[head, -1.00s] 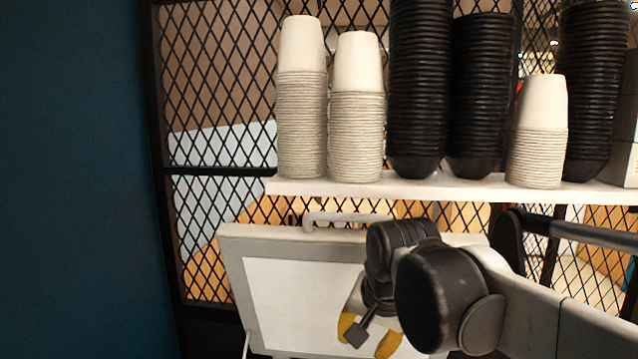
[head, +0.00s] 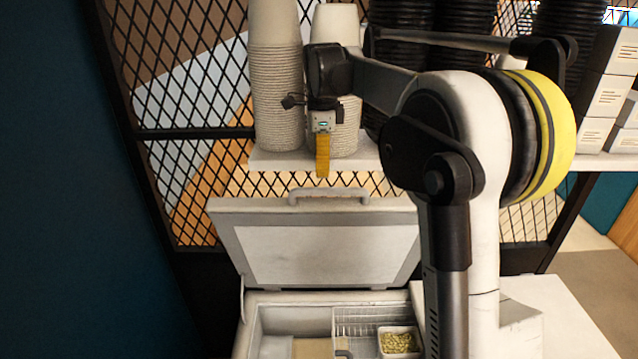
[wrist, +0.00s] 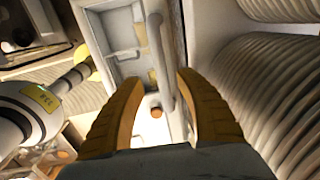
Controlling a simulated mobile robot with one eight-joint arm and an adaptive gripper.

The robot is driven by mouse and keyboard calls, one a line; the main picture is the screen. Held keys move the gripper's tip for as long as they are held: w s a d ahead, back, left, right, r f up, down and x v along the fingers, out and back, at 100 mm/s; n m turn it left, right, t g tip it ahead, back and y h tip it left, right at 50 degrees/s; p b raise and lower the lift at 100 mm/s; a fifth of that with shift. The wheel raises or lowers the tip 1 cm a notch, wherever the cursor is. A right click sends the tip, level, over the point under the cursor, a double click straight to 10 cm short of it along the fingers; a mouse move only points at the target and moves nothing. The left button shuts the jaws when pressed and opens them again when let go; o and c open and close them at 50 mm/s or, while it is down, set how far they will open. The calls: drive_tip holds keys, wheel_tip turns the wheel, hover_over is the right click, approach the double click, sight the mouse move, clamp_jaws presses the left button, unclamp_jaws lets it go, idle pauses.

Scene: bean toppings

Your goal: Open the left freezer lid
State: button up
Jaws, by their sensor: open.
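The left freezer lid (head: 320,255) stands raised at a steep tilt in the head view, its pale inner panel facing me. Its grey bar handle (head: 330,192) is on the upper edge. The freezer's opening (head: 290,322) shows below it. My gripper (head: 322,174) has yellow fingers and hangs just above the handle, in front of the paper cups. In the wrist view my gripper (wrist: 160,82) is open, with the handle (wrist: 158,55) showing between and beyond the fingers. Nothing is held. I cannot tell whether a finger touches the handle.
Inside the freezer are a wire basket (head: 365,322) and a container of green beans (head: 398,342). A white shelf (head: 270,162) with paper cup stacks (head: 277,100) and black bowl stacks is close behind my gripper. A mesh screen (head: 190,110) stands behind.

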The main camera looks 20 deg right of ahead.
sight(322, 188)
drive_tip(key=f, duration=0.3)
drive_tip(key=f+p, duration=0.1)
drive_tip(key=f, duration=0.1)
drive_tip(key=w+f, duration=0.1)
drive_tip(key=f, duration=0.2)
drive_tip(key=shift+d+f, duration=0.2)
drive_tip(key=shift+f, duration=0.1)
clamp_jaws()
